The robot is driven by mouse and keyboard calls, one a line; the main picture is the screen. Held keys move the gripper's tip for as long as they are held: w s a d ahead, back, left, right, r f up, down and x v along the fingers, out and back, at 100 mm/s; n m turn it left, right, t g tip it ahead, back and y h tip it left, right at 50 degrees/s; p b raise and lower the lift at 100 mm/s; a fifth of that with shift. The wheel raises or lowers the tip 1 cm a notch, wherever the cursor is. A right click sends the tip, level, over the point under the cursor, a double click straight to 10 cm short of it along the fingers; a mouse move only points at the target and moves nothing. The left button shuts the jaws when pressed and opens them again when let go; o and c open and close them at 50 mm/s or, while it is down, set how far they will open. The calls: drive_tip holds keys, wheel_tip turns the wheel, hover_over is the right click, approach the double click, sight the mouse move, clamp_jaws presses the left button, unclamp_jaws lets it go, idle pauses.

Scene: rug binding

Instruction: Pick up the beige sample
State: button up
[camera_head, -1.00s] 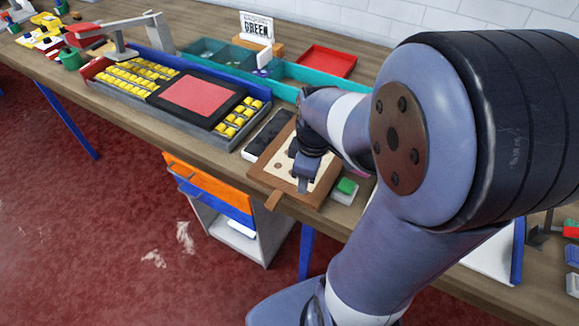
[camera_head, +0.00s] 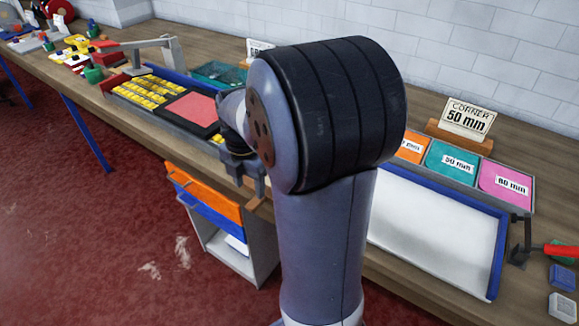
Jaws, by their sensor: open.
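I cannot make out a beige sample in the current view; my arm covers much of the middle of the bench. My gripper (camera_head: 246,176) is small and partly hidden behind my large arm joint. It is open, near the front edge of the bench, right of the tray with the red panel (camera_head: 186,98). I see nothing held in it. The wooden board with the beige top is almost wholly hidden behind my arm.
A white panel with a blue rim (camera_head: 437,228) lies at right. Orange (camera_head: 409,148), teal (camera_head: 452,163) and pink (camera_head: 506,184) compartments stand behind it, with a "CORNER 50 mm" sign (camera_head: 467,117). A drawer unit (camera_head: 236,250) stands below the bench.

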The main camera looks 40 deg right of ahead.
sight(252, 204)
drive_tip(key=shift+s+a+f+p, duration=0.1)
drive_tip(key=shift+f+p, duration=0.05)
drive_tip(key=shift+f, duration=1.4)
drive_tip(key=shift+s+f+p, duration=0.1)
drive_tip(key=shift+f+p, duration=0.05)
drive_tip(key=shift+f, duration=1.35)
drive_tip(key=shift+c, duration=0.4)
clamp_jaws()
